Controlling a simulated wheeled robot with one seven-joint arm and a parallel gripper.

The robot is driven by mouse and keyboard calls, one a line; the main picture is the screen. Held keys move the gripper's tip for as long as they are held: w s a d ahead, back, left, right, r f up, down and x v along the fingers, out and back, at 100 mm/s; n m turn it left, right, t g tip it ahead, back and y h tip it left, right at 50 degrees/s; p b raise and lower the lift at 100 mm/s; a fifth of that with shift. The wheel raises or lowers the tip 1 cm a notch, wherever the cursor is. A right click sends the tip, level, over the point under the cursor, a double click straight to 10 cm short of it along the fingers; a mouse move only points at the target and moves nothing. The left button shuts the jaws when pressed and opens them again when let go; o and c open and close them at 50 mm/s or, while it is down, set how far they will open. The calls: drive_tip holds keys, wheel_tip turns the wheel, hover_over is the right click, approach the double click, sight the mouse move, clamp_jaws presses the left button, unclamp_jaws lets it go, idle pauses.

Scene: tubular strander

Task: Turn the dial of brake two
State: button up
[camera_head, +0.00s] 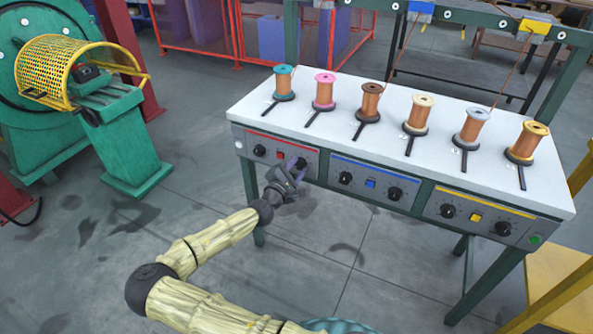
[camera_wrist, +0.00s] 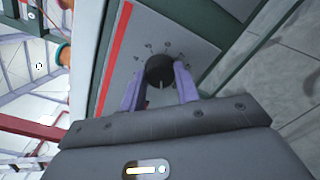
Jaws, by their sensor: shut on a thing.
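The control table has a front with three panels, each carrying two black dials. My gripper (camera_head: 295,170) is at the right dial of the red-striped panel (camera_head: 278,148), below the pink-topped spool (camera_head: 324,91). In the wrist view this black dial (camera_wrist: 160,69) sits between my two purple fingers, which are shut on its sides. Its pale pointer mark is toward the bottom of the picture, and small scale marks ring its far side. In the head view my gripper mostly hides this dial. No brake number is readable.
The left dial (camera_head: 260,150) of the same panel is close by. The blue-striped panel (camera_head: 372,183) is to the right, then the yellow-striped panel (camera_head: 470,216). Several copper spools stand on the white tabletop (camera_head: 245,103). A green machine (camera_head: 130,140) stands at left.

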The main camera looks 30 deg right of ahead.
drive_tip(key=shift+f+n, duration=0.2)
drive_tip(key=shift+n, duration=0.1)
drive_tip(key=o, duration=1)
drive_tip(key=shift+c, duration=0.2)
drive_tip(key=shift+r, duration=0.1)
drive_tip(key=shift+a, duration=0.1)
drive_tip(key=p+v, duration=0.1)
drive_tip(key=v, duration=1.6)
drive_tip(key=shift+a, duration=0.15)
